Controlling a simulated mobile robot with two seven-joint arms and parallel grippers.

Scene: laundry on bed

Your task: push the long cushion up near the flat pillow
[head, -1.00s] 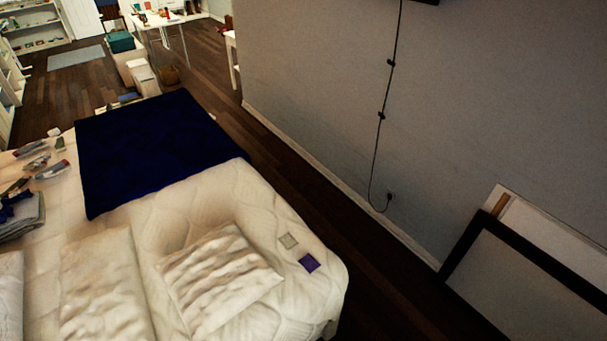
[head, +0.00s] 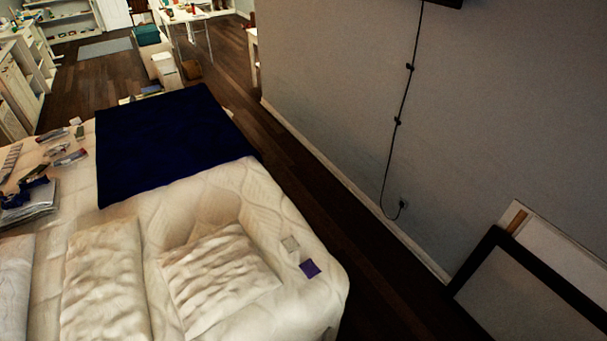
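Several cream cushions lie on the white bed at the lower left of the head view. A long cushion (head: 104,285) with a wrinkled cover lies in the middle of them. A squarer wrinkled cushion (head: 218,278) lies to its right with a small gap between. A smoother pale cushion or pillow (head: 13,290) is cut off by the left edge. I cannot tell for certain which one is the flat pillow. Neither of my grippers is in view.
A dark blue blanket (head: 165,143) covers part of the bed (head: 225,195). Folded grey cloth (head: 28,210) and small items lie at the left. Two small squares, one purple (head: 310,269), lie near the bed's right edge. A dark floor strip separates bed and wall; framed panels (head: 530,290) lean there.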

